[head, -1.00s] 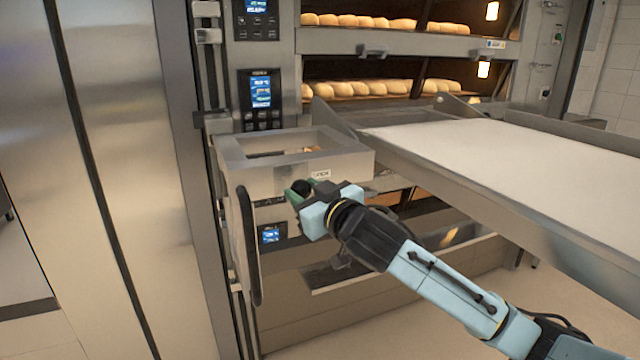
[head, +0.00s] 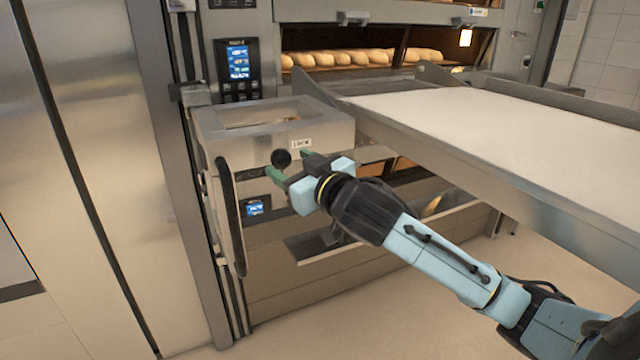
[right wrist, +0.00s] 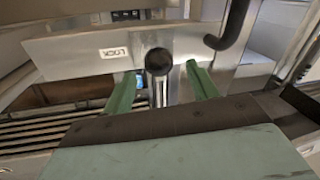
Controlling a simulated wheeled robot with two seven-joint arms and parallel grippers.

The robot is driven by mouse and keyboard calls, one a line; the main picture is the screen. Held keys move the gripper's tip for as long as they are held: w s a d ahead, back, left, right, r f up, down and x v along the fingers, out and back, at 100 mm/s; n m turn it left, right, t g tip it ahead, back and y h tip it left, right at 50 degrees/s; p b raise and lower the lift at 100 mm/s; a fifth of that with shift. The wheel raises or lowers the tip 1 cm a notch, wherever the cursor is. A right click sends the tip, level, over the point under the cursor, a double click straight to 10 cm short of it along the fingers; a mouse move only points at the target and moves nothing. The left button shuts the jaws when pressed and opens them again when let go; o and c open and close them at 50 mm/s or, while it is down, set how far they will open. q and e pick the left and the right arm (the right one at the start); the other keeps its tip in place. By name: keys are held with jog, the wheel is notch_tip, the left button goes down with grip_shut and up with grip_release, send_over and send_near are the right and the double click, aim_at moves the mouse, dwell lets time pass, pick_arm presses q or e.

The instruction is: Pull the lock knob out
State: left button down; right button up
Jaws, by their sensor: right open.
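The lock knob is a round black knob (head: 281,158) on the front of a steel box beside a LOCK label (head: 301,143). In the right wrist view the knob (right wrist: 158,62) faces me, with the label (right wrist: 114,52) to its left. My right gripper (head: 290,166) is open in front of the box. In the right wrist view its green fingers (right wrist: 163,86) stand apart, one on each side of the knob's line and slightly below it. They do not close on the knob. My left gripper is not in view.
A curved black handle (head: 230,215) stands at the box's left; it also shows in the right wrist view (right wrist: 236,25). A wide pale loader deck (head: 500,120) juts out at the right. Oven decks with loaves (head: 360,58) are behind. Open floor lies in front.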

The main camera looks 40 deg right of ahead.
jog(key=s+p, duration=0.8)
jog(key=s, duration=0.3)
jog(key=shift+d, duration=0.2)
dwell(0.5)
